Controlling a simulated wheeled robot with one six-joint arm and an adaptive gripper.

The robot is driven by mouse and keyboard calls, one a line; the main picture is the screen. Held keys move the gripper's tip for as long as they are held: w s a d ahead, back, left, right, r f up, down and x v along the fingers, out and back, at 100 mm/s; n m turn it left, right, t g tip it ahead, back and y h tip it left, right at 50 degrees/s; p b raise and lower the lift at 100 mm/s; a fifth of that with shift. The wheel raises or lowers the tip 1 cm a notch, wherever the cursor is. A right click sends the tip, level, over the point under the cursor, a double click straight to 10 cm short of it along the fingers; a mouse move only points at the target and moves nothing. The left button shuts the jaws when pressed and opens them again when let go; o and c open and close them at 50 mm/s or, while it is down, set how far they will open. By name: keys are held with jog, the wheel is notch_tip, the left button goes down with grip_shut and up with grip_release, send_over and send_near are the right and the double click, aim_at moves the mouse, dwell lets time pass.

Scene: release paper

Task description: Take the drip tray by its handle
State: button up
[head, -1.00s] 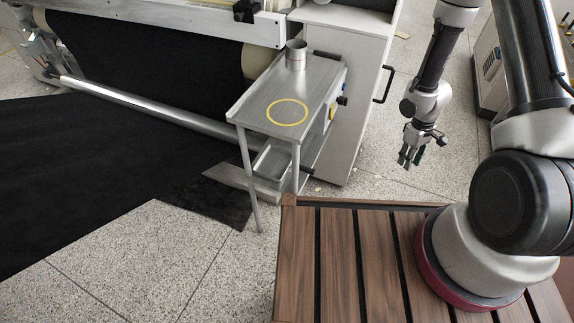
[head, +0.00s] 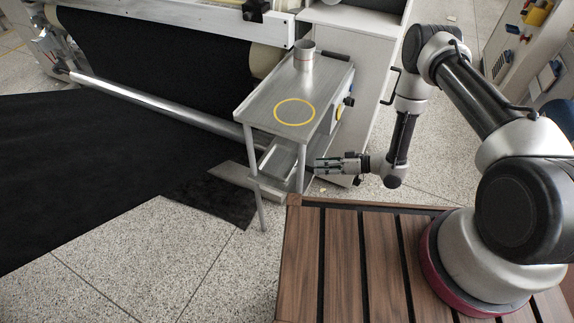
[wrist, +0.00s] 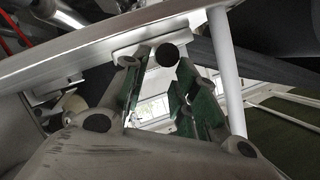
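The drip tray (head: 280,158) is a shallow grey metal tray under the top of the small metal stand. My gripper (head: 318,167) reaches in level from the right, with its fingertips at the stand's right side, close to the tray. In the wrist view my gripper (wrist: 160,62) has its two green-padded fingers apart. A dark round end, which looks like the tray's handle (wrist: 167,55), shows between the fingertips, seen end-on. Whether the fingers touch it I cannot tell. In the head view my gripper hides the handle.
The metal stand (head: 262,106) carries a metal cup (head: 304,56) and a yellow ring marking on its top. Its legs stand close to my gripper. A white cabinet (head: 345,60) is behind, and a wooden slatted platform (head: 345,260) is in front.

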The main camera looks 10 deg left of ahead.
jog(key=x, duration=0.4)
jog(key=shift+a+f, duration=0.2)
jog(key=shift+a, duration=0.15)
jog(key=shift+c, duration=0.2)
grip_shut()
